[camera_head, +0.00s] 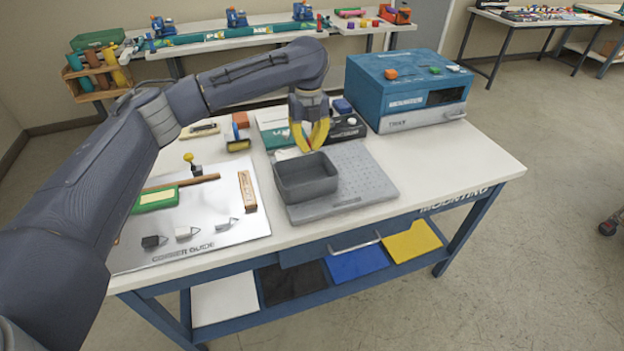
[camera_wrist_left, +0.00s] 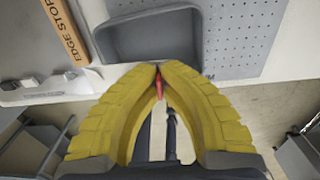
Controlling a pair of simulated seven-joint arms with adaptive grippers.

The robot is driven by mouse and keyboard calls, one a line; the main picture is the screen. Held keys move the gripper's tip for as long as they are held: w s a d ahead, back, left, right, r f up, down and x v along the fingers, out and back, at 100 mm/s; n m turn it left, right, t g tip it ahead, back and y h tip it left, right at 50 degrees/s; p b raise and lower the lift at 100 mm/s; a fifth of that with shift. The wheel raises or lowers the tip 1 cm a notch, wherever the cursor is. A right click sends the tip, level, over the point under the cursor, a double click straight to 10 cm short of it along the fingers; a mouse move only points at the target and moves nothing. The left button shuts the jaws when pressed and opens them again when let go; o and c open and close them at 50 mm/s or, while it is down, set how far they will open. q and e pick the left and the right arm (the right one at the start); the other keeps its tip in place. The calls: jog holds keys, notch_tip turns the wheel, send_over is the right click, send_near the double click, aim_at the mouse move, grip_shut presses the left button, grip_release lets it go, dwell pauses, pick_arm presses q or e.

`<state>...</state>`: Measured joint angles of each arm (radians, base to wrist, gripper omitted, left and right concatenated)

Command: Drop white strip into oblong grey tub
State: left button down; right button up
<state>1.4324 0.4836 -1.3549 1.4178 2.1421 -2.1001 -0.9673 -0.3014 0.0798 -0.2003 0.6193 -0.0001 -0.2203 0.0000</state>
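The oblong grey tub (camera_head: 305,187) sits on the bench, on the left part of a grey pegboard plate, and also shows in the wrist view (camera_wrist_left: 150,45). My left gripper (camera_head: 307,150) points down and appears over the tub's back side, its height hard to judge. Its yellow fingers (camera_wrist_left: 158,66) bow inward and come together at the tips. A small red piece (camera_wrist_left: 160,86) shows between them; I cannot tell whether it is held. A white piece (camera_head: 287,154) shows just left of the fingertips, perhaps the white strip; whether it is gripped is unclear. My right gripper is out of view.
The pegboard plate (camera_head: 362,182) extends right of the tub. A blue machine (camera_head: 410,85) stands at the back right. A brown edge stop (camera_head: 247,190) and small blocks lie on the guide board (camera_head: 210,240) at left. The front right bench top is clear.

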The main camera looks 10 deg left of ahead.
aim_at(309, 160)
pick_arm(q)
jog(key=shift+f, duration=2.95)
jog(key=c, duration=2.1)
grip_release()
jog(key=o, duration=0.6)
notch_tip(309, 160, up, 12)
